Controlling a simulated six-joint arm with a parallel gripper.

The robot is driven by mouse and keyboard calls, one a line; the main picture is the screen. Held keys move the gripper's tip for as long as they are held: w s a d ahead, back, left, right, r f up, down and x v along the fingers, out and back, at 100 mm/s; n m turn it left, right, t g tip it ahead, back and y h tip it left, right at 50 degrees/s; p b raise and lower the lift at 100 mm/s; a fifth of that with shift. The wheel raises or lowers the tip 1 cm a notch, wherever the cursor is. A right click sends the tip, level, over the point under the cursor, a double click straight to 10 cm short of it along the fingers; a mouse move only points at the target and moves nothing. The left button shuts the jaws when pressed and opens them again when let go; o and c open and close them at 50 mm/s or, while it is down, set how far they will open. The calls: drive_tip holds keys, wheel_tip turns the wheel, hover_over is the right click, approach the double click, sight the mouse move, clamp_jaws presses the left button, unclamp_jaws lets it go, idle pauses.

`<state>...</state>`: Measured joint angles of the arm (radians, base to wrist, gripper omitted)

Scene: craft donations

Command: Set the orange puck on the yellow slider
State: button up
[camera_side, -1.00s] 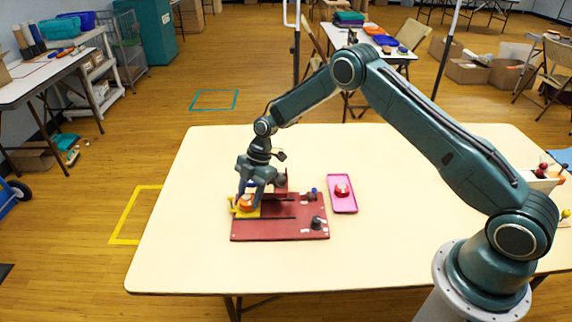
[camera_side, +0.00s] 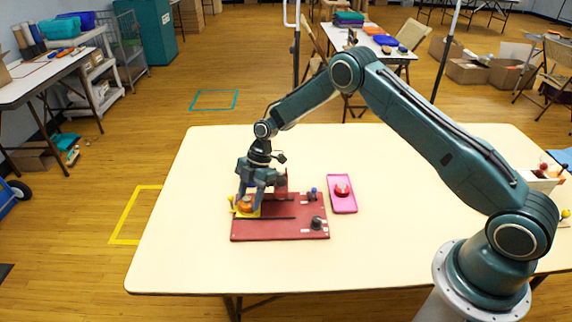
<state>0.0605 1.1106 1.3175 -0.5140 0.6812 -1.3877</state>
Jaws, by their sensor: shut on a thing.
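The orange puck (camera_side: 246,203) is between the fingers of my gripper (camera_side: 247,204), at the left end of the dark red board (camera_side: 275,232). The yellow slider (camera_side: 243,214) is directly under the puck on the board. The puck appears to be on the slider or just above it; I cannot tell whether they touch. My gripper points down and is shut on the puck. Its fingers hide part of the puck and the slider.
A pink tray (camera_side: 342,207) with a red round thing (camera_side: 342,189) lies right of the board. Dark and blue-topped knobs stand on the board's right part. The cream table (camera_side: 420,260) is clear around the board and tray.

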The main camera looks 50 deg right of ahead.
drive_tip(key=o, duration=0.7)
drive_tip(key=shift+f, duration=0.1)
drive_tip(key=v, duration=1.1)
idle(0.8)
idle(0.4)
